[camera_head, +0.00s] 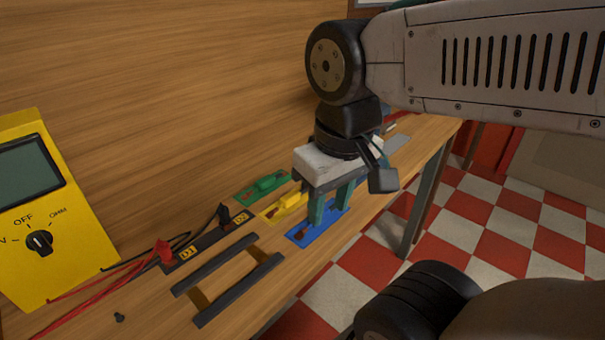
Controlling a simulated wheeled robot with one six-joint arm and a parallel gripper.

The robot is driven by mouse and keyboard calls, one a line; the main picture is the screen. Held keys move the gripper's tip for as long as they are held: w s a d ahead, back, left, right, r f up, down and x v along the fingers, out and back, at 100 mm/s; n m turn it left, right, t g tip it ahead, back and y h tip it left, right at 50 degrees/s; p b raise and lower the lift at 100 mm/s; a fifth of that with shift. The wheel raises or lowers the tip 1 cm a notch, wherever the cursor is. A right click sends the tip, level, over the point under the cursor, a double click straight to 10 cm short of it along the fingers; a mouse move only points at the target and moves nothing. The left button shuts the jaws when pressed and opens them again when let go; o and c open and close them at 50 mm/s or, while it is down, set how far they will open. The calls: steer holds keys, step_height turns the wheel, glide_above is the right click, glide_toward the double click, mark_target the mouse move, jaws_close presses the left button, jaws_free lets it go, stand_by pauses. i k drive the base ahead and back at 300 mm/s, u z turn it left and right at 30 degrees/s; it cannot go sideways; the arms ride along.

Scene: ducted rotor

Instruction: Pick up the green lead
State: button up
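The green lead (266,183) lies on a green plate (247,198) on the wooden bench, at the back of a row of coloured plates. My gripper (331,211) is to the right of it and nearer the bench's front edge, pointing down over the blue plate (312,234). Its two teal fingers are apart with a gap between them. My gripper is apart from the green lead.
A yellow lead (291,201) lies between the green and blue plates. A black holder (207,247) marked D1 and D2, a dark frame (229,280) and a yellow multimeter (33,215) with red and black cables are to the left. A wooden wall stands behind.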

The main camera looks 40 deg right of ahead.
mark_target(262, 184)
steer(key=z, duration=1.75)
steer(key=k, duration=1)
steer(key=u, duration=1.35)
steer(key=i, duration=1)
